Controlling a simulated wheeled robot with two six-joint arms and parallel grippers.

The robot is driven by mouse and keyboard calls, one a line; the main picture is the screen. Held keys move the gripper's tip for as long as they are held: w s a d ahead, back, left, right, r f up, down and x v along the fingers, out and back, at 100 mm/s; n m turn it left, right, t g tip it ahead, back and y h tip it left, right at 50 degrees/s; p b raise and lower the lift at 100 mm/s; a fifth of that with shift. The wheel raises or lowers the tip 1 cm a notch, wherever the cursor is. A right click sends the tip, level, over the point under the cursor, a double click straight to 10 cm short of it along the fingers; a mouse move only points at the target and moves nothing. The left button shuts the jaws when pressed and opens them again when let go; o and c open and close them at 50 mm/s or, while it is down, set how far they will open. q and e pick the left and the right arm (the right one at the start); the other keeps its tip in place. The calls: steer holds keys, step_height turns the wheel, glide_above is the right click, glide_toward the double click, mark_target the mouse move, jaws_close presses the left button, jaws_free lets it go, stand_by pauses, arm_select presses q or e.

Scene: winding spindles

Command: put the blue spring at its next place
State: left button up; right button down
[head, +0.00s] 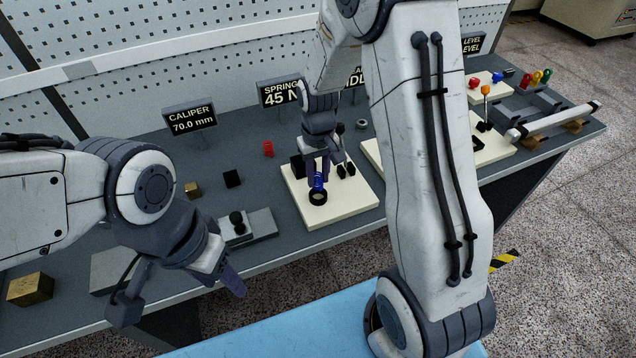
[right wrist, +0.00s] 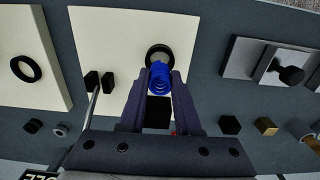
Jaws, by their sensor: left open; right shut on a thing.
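The blue spring (right wrist: 160,77) is between the fingers of my right gripper (right wrist: 158,85) in the right wrist view, which is shut on it. In the head view the spring (head: 318,182) shows just above a black ring (head: 318,197) on a cream board (head: 345,207). The ring also shows in the right wrist view (right wrist: 159,50), directly beside the spring's end. I cannot tell whether spring and ring touch. My left gripper (head: 228,278) is open and empty, near the bench's front edge at the left.
A sign reading "SPRING 45 N" (head: 279,93) stands behind the board. A grey fixture with a black knob (head: 238,222) sits left of it. Black blocks (head: 346,168) stand on the board near my right gripper. A brass cube (head: 30,289) lies far left.

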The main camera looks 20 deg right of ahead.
mark_target(318, 186)
step_height(318, 186, down, 4)
steer(key=shift+r+p, duration=0.25)
steer(key=shift+p, duration=0.1)
steer(key=shift+f, duration=0.15)
steer(key=c, duration=0.6)
jaws_free()
steer(key=shift+f, duration=0.1)
